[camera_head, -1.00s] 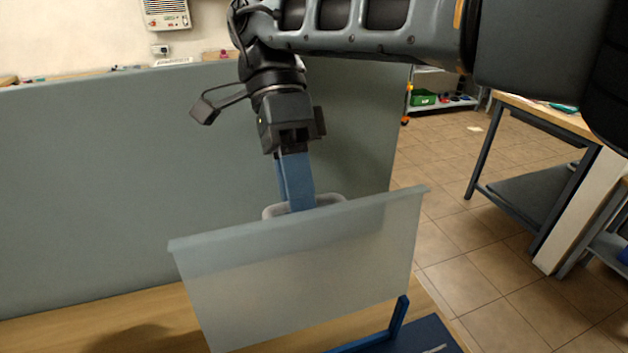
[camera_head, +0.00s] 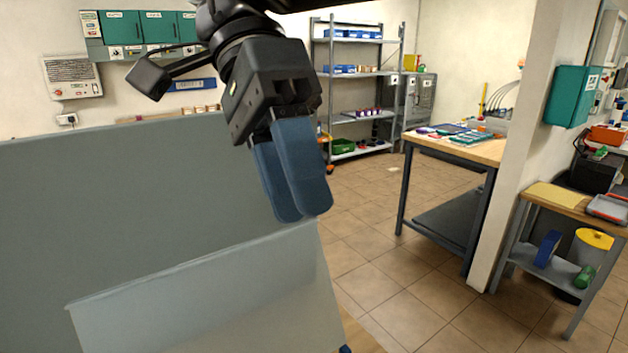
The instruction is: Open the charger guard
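The charger guard looks like a pale, translucent panel (camera_head: 215,300) at the lower left, its upper edge sloping up to the right. Its lower part is cut off by the frame. The pale handle seen earlier at the panel's upper edge is not visible now. My gripper (camera_head: 302,214) has two blue fingers pointing down. Their tips show in full beside the right end of the panel's upper edge, and I cannot tell whether they touch it. Nothing shows held between the fingers. One finger partly overlaps the other, so the gap between them is unclear.
A large grey-green board (camera_head: 120,205) stands behind the panel on the left. To the right is open tiled floor (camera_head: 375,250). A wooden-topped workbench (camera_head: 470,148), a white wall end (camera_head: 520,150) and a low side table (camera_head: 585,210) stand farther right. A shelf rack (camera_head: 365,73) is at the back.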

